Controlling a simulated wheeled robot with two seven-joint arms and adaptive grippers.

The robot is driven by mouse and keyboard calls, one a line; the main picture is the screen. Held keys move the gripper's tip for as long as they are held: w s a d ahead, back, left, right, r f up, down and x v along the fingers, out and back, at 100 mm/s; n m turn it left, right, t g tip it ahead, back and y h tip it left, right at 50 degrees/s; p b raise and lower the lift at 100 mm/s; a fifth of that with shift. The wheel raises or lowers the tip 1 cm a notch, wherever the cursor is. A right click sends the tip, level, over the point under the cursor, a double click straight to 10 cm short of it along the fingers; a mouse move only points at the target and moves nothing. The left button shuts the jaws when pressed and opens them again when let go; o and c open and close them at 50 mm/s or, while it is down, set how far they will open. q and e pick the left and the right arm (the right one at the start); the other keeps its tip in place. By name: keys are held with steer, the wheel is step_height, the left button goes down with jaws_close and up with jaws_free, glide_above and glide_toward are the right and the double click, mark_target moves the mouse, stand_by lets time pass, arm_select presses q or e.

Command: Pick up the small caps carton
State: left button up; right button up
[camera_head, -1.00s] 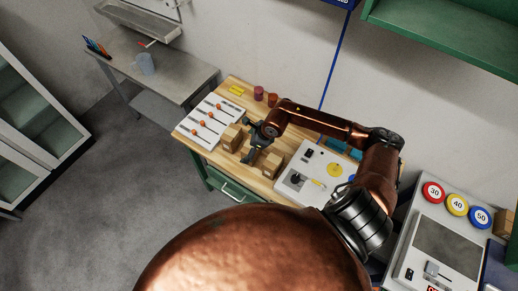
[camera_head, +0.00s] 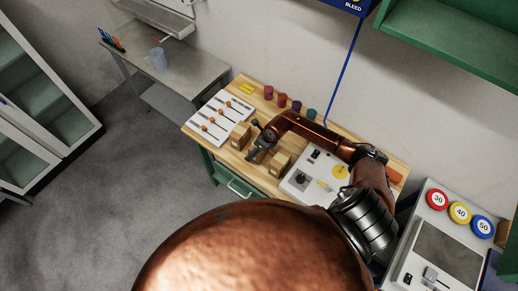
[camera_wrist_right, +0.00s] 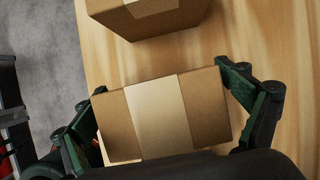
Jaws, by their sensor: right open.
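Two brown cardboard cartons stand on the wooden bench: a left carton (camera_head: 240,136) and a right carton (camera_head: 279,164). Their labels are unreadable, so I cannot tell which is the small caps one. My right gripper (camera_head: 260,146) is open and shows between and slightly beyond them in the head view. In the right wrist view, the open right gripper (camera_wrist_right: 160,80) has one finger at each end of the nearer carton (camera_wrist_right: 165,117), with no firm grip visible; contact is unclear. The other carton (camera_wrist_right: 146,14) lies apart at the top. My left gripper is not in view.
A white device (camera_head: 315,180) stands close on the right. Small coloured jars (camera_head: 282,99) stand along the back. A strip of bare wood shows between the cartons.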

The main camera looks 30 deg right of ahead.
steer(key=shift+c, duration=0.5)
steer(key=c, duration=1.3)
